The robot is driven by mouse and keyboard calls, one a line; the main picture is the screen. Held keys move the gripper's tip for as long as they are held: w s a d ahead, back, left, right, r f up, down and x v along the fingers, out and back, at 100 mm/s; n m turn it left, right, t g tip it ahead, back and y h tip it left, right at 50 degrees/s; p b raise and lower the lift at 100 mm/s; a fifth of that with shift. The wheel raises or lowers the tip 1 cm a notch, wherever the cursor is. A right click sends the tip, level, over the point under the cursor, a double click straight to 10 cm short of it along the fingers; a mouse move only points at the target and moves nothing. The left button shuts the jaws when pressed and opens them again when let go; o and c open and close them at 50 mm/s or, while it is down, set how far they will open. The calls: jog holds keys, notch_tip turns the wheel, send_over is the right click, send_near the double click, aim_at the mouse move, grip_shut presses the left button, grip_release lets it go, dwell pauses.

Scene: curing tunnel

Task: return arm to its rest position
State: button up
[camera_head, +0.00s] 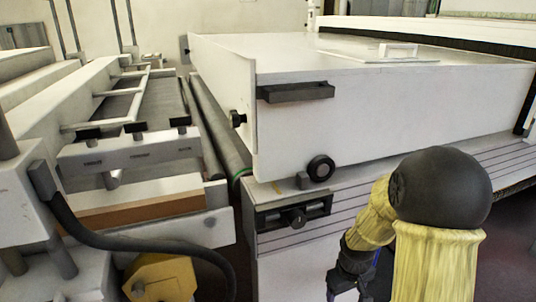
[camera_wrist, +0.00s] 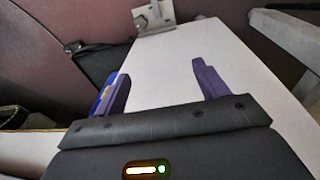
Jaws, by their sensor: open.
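My gripper (camera_wrist: 158,80) shows in the wrist view with its two purple fingers wide apart and nothing between them. A flat white surface lies beyond the fingers. In the head view, my arm in its yellow sleeve with a dark round joint is at the lower right, in front of the big white machine (camera_head: 400,115). The dark wrist end of my gripper (camera_head: 350,285) is low beside the sleeve, near the picture's bottom edge. Its fingertips cannot be made out there.
A long roller conveyor (camera_head: 135,155) with a white frame runs away at the left. A black hose (camera_head: 140,243) curves over the lower left, near a yellow block (camera_head: 160,278). A black handle (camera_head: 297,92) and a round knob (camera_head: 321,168) stick out from the machine's front.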

jog(key=s+a+r+m+t, duration=0.1)
jog(key=s+a+r+m, duration=0.35)
jog(key=s+r, duration=0.4)
jog(key=w+d+p+v, duration=0.1)
jog(key=w+p+v, duration=0.1)
jog(key=p+v, duration=1.5)
jog(key=w+r+p+v, duration=0.1)
jog(key=w+p+v, duration=0.2)
jog(key=p+v, duration=1.4)
jog(key=shift+r+n+y+p, duration=0.35)
jog(key=shift+r+p, duration=0.1)
jog(key=shift+p, duration=0.7)
jog(key=shift+d, duration=0.1)
jog(key=shift+w, duration=0.2)
